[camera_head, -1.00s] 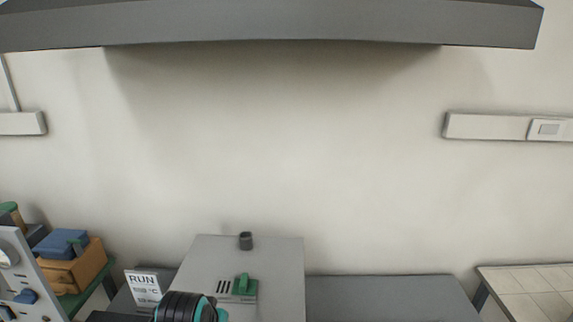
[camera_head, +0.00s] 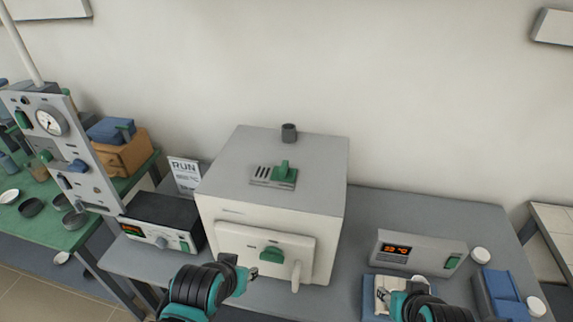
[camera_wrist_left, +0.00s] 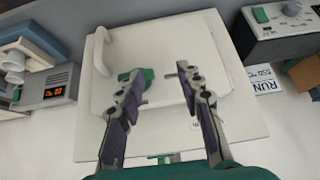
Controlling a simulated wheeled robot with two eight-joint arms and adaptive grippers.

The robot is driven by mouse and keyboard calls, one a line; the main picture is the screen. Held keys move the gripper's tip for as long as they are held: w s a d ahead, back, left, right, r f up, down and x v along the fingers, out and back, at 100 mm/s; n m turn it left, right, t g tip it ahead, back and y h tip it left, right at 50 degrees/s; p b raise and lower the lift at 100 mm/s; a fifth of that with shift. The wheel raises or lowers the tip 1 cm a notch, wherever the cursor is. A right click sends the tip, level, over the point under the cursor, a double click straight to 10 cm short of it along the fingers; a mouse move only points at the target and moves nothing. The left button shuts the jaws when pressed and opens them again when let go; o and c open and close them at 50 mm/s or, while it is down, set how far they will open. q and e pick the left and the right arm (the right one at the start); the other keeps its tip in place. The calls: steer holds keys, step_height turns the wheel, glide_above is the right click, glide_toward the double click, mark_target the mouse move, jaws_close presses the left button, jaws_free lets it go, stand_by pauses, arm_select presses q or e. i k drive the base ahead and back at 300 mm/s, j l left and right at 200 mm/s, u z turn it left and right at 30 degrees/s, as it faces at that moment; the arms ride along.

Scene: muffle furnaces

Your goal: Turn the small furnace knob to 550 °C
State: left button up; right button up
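The dark control box (camera_head: 162,222) stands left of the white furnace (camera_head: 270,195). Its pale front has a lit orange display, a small round knob (camera_head: 161,243) and a green switch (camera_head: 184,246). In the left wrist view the knob (camera_wrist_left: 292,9) is at the top right corner. The furnace door (camera_head: 235,242) is shut, with a green part (camera_head: 272,254) on it. My left gripper (camera_head: 240,267) is in front of the door, right of the control box; the left wrist view shows its fingers (camera_wrist_left: 158,78) open and empty. My right gripper (camera_head: 390,292) is low right; its fingers are unclear.
A card reading RUN (camera_head: 186,174) stands behind the control box; it shows 550 °C in the left wrist view (camera_wrist_left: 265,79). A second display unit (camera_head: 418,253), blue containers (camera_head: 502,293) and white round items are at the right. A gauge panel (camera_head: 62,150) stands at the left.

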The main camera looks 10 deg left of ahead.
mark_target(160, 242)
steer(key=j+u, duration=0.1)
steer(key=u, duration=0.4)
steer(key=k+j+u, duration=0.1)
steer(key=u, duration=0.35)
steer(key=j+u, duration=0.1)
steer(key=u, duration=0.4)
